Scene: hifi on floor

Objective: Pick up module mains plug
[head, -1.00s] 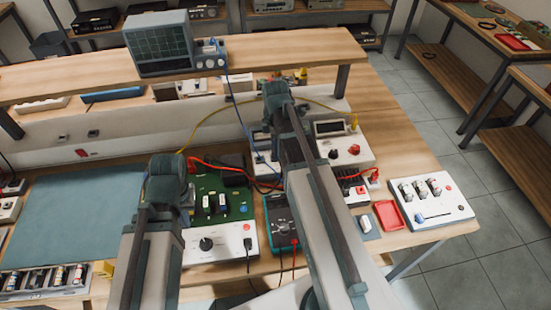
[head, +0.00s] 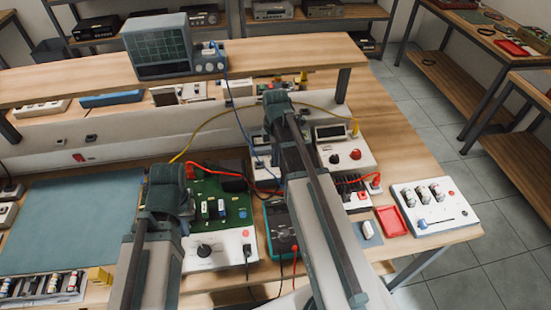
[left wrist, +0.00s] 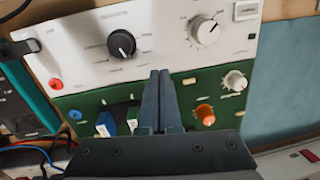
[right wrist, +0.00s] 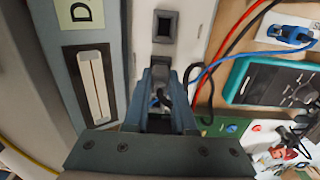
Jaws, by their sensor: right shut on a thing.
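In the right wrist view my right gripper (right wrist: 165,72) is shut on a black plug (right wrist: 163,79), with a dark cable running beside it. The plug is mostly hidden between the fingers. A black socket (right wrist: 164,26) in a pale panel lies just beyond the fingertips; I cannot tell whether plug and socket touch. In the left wrist view my left gripper (left wrist: 160,76) is shut and empty, over a green and white module (left wrist: 75,45) with knobs. In the head view the arms hide both sets of fingertips.
A teal meter (right wrist: 275,82) and red, black and blue leads lie right of my right gripper. In the head view, the oscilloscope (head: 160,45) stands on the raised shelf (head: 60,85). A red tray (head: 391,221) and white module (head: 434,206) sit at right. The blue-grey mat (head: 70,220) is clear.

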